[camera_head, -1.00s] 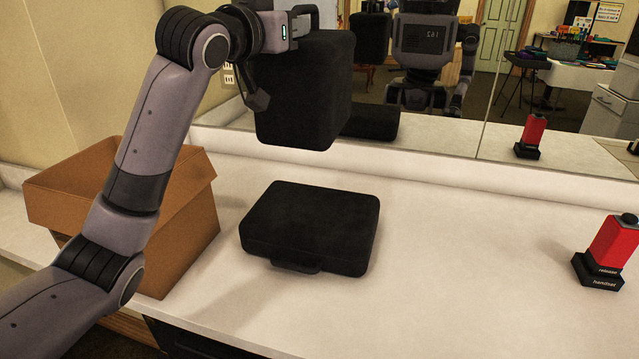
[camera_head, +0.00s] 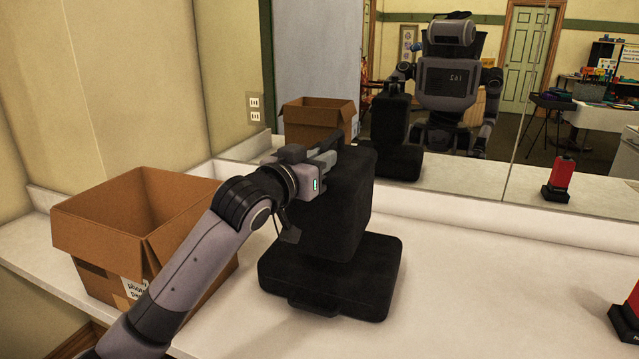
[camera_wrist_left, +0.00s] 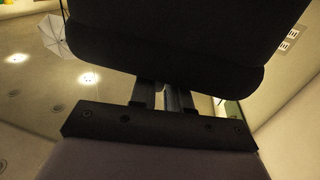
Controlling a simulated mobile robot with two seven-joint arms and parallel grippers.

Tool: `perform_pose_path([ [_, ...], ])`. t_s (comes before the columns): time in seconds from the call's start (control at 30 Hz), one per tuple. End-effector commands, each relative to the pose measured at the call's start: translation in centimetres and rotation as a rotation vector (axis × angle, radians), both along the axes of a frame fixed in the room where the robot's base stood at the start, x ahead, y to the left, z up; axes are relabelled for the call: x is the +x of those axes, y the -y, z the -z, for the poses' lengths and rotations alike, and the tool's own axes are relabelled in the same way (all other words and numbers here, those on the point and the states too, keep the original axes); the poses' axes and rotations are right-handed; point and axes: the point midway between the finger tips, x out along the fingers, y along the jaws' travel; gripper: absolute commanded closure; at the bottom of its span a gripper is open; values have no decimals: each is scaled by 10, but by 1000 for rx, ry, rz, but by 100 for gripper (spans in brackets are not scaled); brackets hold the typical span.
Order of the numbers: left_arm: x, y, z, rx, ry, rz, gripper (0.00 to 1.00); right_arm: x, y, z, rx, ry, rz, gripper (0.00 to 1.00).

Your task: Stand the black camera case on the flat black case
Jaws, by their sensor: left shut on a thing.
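The black camera case (camera_head: 338,212) is upright, hanging under my left gripper (camera_head: 335,152), which is shut at its top edge. The handle is mostly hidden by the gripper. In the left wrist view, the dark case (camera_wrist_left: 170,35) fills the upper part beyond the fingers (camera_wrist_left: 160,95). The flat black case (camera_head: 365,293) lies on the counter, its handle towards me. The camera case is over its rear middle part. Its bottom looks at or very near the flat case's top; I cannot tell whether they touch. My right gripper is out of view.
An open cardboard box (camera_head: 145,235) stands on the counter (camera_head: 480,290) at the left. A red handset on a black base (camera_head: 628,325) is at the right edge. A large mirror (camera_head: 500,150) runs behind the counter. The counter right of the flat case is clear.

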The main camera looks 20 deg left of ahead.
Motion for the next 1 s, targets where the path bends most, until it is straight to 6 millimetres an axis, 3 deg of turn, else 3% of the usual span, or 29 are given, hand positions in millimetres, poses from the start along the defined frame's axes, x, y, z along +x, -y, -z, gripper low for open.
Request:
perform_pose_path([
  [0.3, 0, 0, 37, -1, 3, 0, 100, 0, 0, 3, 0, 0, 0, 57],
  [0.7, 0, 0, 43, -1, 6, 1, 100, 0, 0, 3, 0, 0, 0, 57],
  [0.73, 0, 0, 46, 0, -2, 0, 77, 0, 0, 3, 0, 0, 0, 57],
  [0.8, 0, 0, 45, 0, -2, 0, 58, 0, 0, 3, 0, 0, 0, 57],
  [1.0, 0, 0, 45, 0, -2, 0, 58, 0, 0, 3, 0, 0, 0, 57],
])
